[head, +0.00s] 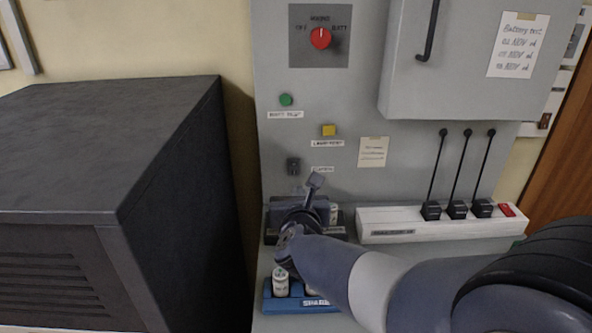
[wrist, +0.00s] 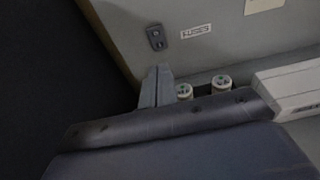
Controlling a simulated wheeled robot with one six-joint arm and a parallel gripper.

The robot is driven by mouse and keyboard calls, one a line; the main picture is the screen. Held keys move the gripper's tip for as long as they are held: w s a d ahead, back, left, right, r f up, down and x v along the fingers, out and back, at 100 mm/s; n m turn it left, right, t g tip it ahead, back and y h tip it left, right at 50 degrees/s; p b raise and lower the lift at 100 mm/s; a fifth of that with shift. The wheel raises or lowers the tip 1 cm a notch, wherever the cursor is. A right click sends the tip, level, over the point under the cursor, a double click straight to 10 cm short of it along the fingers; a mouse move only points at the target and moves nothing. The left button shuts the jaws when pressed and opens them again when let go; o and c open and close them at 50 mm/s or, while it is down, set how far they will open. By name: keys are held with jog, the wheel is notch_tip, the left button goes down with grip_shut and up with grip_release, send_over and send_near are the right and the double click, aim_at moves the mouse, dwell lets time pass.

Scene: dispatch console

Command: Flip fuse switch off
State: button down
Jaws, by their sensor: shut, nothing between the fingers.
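The fuse switch (head: 293,165) is a small dark toggle on the grey panel, with a white label (head: 322,169) to its lower right. It also shows in the wrist view (wrist: 156,37), beside its label (wrist: 196,31). Its lever is too small to tell which way it points. My gripper (head: 315,182) is shut and empty, in front of the panel and a little below and right of the switch in the head view.
White fuses with green tops (wrist: 184,90) stand just right of my fingers. A blue spare tray (head: 285,304) with fuses lies below my wrist. A yellow button (head: 328,130) and green button (head: 286,100) sit above the switch. A dark cabinet (head: 110,200) stands left.

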aim_at(296, 165)
jog(key=w, duration=0.3)
jog(key=w+p, duration=0.1)
jog(key=w, duration=0.3)
jog(key=w+f+p, duration=0.1)
jog(key=w, duration=0.3)
jog(key=shift+w, duration=0.15)
jog(key=shift+r+p, duration=0.15)
jog(key=shift+p, duration=0.2)
jog(key=shift+w+r+g+p, duration=0.25)
jog(key=shift+r+g+p, duration=0.1)
jog(key=shift+p, duration=0.6)
jog(key=shift+f+b, duration=0.3)
jog(key=shift+f, duration=0.05)
